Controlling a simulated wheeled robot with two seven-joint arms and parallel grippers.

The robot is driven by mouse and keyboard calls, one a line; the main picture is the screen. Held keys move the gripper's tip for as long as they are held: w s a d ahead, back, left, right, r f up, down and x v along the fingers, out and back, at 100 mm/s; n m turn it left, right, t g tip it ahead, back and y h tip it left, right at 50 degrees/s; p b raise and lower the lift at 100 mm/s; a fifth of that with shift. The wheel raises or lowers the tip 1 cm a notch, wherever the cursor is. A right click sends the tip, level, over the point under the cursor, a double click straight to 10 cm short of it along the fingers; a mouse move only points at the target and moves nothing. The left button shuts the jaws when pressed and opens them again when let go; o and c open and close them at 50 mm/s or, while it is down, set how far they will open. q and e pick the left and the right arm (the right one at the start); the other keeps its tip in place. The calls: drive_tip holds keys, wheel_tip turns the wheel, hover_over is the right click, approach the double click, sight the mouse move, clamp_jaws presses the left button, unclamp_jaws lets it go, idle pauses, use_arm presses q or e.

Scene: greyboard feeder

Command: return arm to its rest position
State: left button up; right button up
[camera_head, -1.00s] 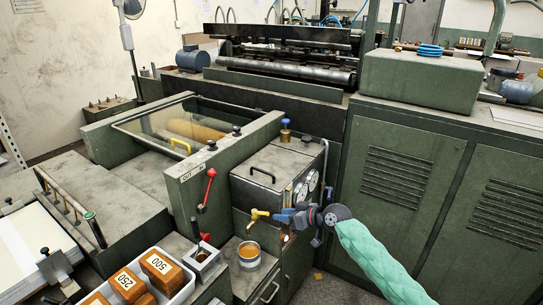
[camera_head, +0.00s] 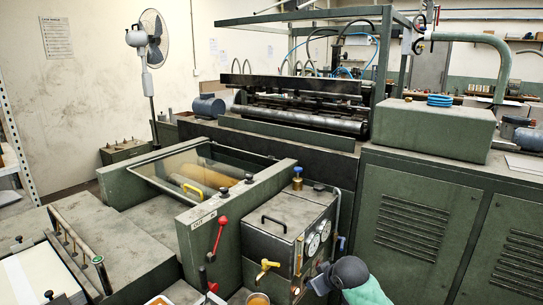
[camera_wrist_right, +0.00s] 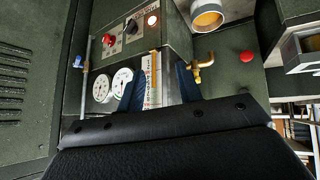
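My right arm in its teal sleeve (camera_head: 368,292) comes in at the bottom of the head view. My right gripper (camera_head: 318,284) is at the lower edge there, in front of the grey box with gauges and to the right of the yellow tap (camera_head: 266,269). In the right wrist view, my right gripper's two blue fingers (camera_wrist_right: 160,85) stand apart with nothing held between them. The yellow tap (camera_wrist_right: 203,64) and the gauges (camera_wrist_right: 112,86) lie beyond the fingers. My left gripper is not in view.
The gauge box (camera_head: 275,240) stands close to my right gripper. A red-knobbed lever (camera_head: 220,235) is on the green panel to its left. A cup (camera_head: 258,299) is below the tap, cut off by the frame. Green cabinets (camera_head: 415,230) fill the right side.

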drive_tip(key=s+f+m+g, duration=0.1)
drive_tip(key=s+f+g, duration=0.1)
drive_tip(key=s+f, duration=0.6)
drive_tip(key=s+d+f+m+g+h, duration=0.1)
drive_tip(key=s+f, duration=0.7)
drive_tip(key=s, duration=1.2)
drive_tip(key=s+f+m+g+h, duration=0.1)
drive_tip(key=s+f+m+g, duration=0.2)
drive_tip(key=s+f, duration=0.5)
drive_tip(key=s, duration=0.7)
drive_tip(key=shift+d+f, duration=0.25)
drive_tip(key=shift+d, duration=0.05)
